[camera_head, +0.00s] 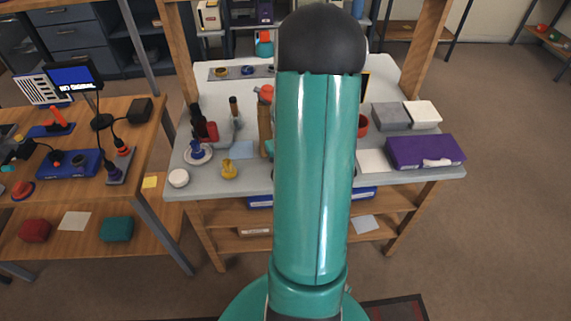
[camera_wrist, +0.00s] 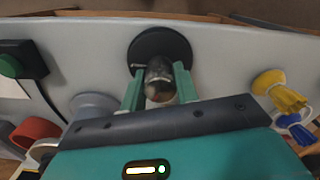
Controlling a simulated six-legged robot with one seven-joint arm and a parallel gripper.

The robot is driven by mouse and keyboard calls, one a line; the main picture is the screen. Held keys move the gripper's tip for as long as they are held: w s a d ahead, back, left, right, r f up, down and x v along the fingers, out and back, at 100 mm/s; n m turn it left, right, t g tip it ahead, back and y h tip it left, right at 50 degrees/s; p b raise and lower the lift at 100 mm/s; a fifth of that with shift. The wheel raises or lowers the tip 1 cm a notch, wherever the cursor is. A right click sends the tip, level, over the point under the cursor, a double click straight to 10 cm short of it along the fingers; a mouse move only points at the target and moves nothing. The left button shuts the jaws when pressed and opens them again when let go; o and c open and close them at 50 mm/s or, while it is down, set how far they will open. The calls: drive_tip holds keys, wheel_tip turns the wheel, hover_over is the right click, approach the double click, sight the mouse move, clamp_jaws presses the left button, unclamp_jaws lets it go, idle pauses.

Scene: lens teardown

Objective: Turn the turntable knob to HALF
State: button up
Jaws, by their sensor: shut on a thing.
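The turntable knob (camera_wrist: 160,80) is a dark, shiny rounded piece in the wrist view, standing at the front of a black round disc (camera_wrist: 160,42). My gripper (camera_wrist: 158,76) has its two green fingers on either side of the knob, shut on it. No HALF mark or pointer can be read, so I cannot tell the knob's setting. In the head view my teal arm hides the knob, the disc and the gripper.
The grey workbench (camera_head: 230,185) holds a yellow piece (camera_head: 229,170), a blue piece on a white dish (camera_head: 198,154) and a purple box (camera_head: 425,152). In the wrist view, a black box with a green button (camera_wrist: 11,66) and a red ring (camera_wrist: 37,128) are at left.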

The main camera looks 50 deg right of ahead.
drive_tip(key=m, duration=1.2)
idle(0.5)
drive_tip(key=o, duration=1)
drive_tip(key=shift+c, duration=0.2)
wheel_tip(320, 180, up, 14)
